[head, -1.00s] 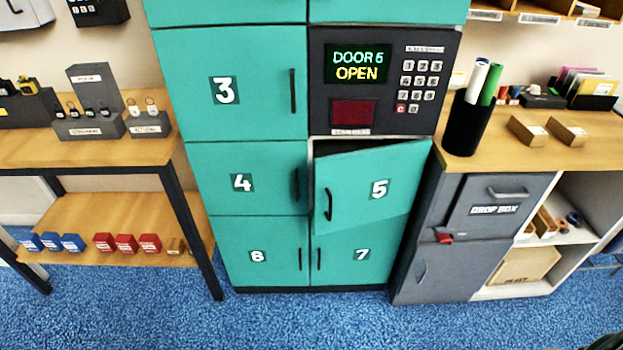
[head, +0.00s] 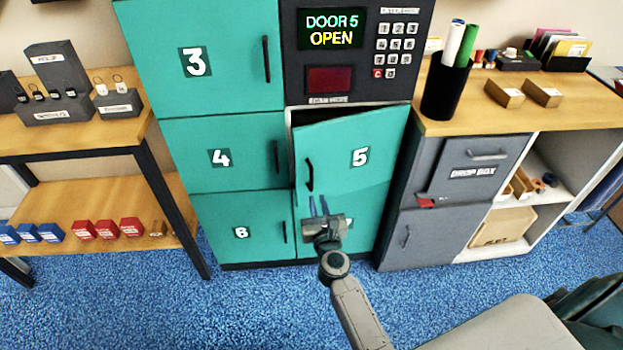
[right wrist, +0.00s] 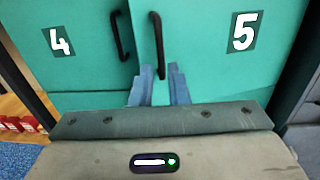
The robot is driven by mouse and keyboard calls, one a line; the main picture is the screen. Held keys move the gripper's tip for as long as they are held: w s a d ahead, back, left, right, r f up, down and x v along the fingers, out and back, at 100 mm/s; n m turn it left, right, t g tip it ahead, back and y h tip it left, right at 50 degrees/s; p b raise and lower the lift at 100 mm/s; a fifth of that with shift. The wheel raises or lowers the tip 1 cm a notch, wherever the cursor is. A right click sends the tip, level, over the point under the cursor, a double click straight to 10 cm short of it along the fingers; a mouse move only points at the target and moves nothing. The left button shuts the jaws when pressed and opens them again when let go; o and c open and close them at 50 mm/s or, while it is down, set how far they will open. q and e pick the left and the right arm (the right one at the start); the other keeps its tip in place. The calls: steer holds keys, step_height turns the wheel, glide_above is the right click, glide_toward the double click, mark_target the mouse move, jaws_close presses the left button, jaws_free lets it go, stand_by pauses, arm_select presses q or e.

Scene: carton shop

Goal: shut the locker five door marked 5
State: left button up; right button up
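The teal locker door marked 5 (head: 345,150) stands ajar, with a dark gap along its top edge and its handle side swung out toward me. Its black handle (head: 309,174) is on its left edge. In the right wrist view door 5 (right wrist: 215,70) fills the right side, with its handle (right wrist: 157,45) near the middle. My right gripper (head: 319,206) is in front of the lockers, below that handle. Its two blue fingers (right wrist: 161,87) are apart, with nothing held between them. Whether they touch the door cannot be told. My left gripper is out of view.
Doors 4 (head: 225,155) and 6 (head: 245,229) look shut beside it. The keypad panel (head: 345,50) above reads "DOOR 5 OPEN". A grey drop box cabinet (head: 440,240) stands close on the right. A wooden bench (head: 80,130) is on the left. Blue carpet in front is clear.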

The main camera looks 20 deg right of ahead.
mark_target(311, 180)
steer(key=x, duration=0.9)
steer(key=shift+w+f, duration=0.1)
steer(key=shift+w, duration=0.3)
jaws_close()
steer(key=shift+w, duration=0.25)
steer(key=w+m+h+b, duration=0.1)
steer(key=w, duration=0.1)
steer(key=w+h+b, duration=0.1)
steer(key=w+b, duration=0.1)
steer(key=w, duration=0.1)
steer(key=shift+f+m+g+h, duration=0.1)
steer(key=shift+m+g+h, duration=0.2)
steer(key=shift+m+g, duration=0.1)
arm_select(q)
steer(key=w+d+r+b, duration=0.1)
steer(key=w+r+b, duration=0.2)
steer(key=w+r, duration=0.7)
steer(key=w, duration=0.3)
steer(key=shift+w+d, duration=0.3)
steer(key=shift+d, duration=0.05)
arm_select(e)
steer(key=w, duration=0.1)
steer(key=w+m+h, duration=0.1)
steer(key=w+g+h, duration=0.1)
steer(key=shift+w+d+r, duration=0.25)
steer(key=shift+w+r, duration=0.1)
steer(key=shift+w, duration=0.05)
